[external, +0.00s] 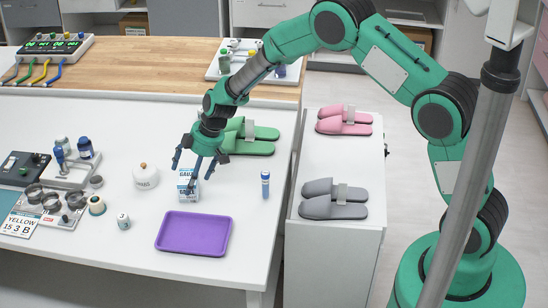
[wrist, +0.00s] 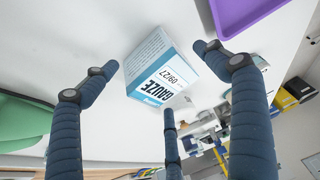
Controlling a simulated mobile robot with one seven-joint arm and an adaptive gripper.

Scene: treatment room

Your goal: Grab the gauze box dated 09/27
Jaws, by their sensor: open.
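The gauze box (external: 188,182) stands on the white table, partly behind my fingers in the external view. In the wrist view the box (wrist: 157,72) is white and light blue, and its label reads GAUZE 09/27. My gripper (external: 197,180) points down at the box. In the wrist view my gripper (wrist: 155,85) is open, with its fingers spread around the box. The box lies between the fingertips, and a gap shows on both sides. No finger visibly touches it.
A purple tray (external: 194,234) lies just in front of the box. A white round container (external: 146,176) stands to the left and a blue-capped bottle (external: 265,184) to the right. Green slippers (external: 250,148) lie behind. The table's right edge is near the bottle.

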